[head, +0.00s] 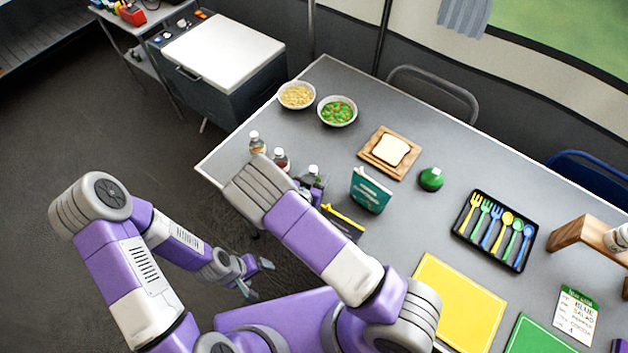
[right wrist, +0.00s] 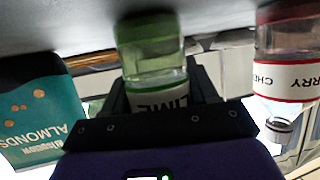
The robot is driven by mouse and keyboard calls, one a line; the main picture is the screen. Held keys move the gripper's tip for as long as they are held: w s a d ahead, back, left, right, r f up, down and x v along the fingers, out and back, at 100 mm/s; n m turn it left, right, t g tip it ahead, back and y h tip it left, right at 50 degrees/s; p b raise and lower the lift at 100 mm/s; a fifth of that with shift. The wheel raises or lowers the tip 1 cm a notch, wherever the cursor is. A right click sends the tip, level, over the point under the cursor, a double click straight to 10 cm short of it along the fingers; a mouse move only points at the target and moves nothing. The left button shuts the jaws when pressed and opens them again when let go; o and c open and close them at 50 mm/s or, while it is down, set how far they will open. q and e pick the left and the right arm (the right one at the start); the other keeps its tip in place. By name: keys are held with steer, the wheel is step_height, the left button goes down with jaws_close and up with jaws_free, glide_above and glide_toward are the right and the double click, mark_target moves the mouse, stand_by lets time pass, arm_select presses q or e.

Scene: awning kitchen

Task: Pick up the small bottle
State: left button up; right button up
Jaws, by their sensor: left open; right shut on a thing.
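The small bottle, clear green with a LIME label (right wrist: 150,60), sits between the fingers of my right gripper (right wrist: 160,92) in the right wrist view, where it appears upside down. My right gripper is shut on it. In the head view a white-capped bottle (head: 313,170) shows at this gripper (head: 314,188), partly hidden by my right arm. A red CHERRY bottle (right wrist: 287,55) stands beside it; it also shows in the head view (head: 281,160). My left gripper (head: 256,278) is open and empty, low beside the table. I cannot tell whether the held bottle touches the table.
A teal ALMONDS pack (right wrist: 38,110) stands close on the other side, also in the head view (head: 370,190). Another bottle (head: 257,143) stands near the table's left edge. Two bowls (head: 297,95), a bread board (head: 378,158) and a cutlery tray (head: 462,232) lie farther off.

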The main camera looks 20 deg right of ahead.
steer(key=shift+r, duration=0.1)
step_height(320, 180, up, 10)
steer(key=p, duration=0.2)
steer(key=shift+p, duration=0.3)
steer(key=shift+o, duration=1.3)
steer(key=c, duration=0.3)
step_height(320, 180, up, 7)
steer(key=p, duration=0.6)
steer(key=shift+c, duration=0.2)
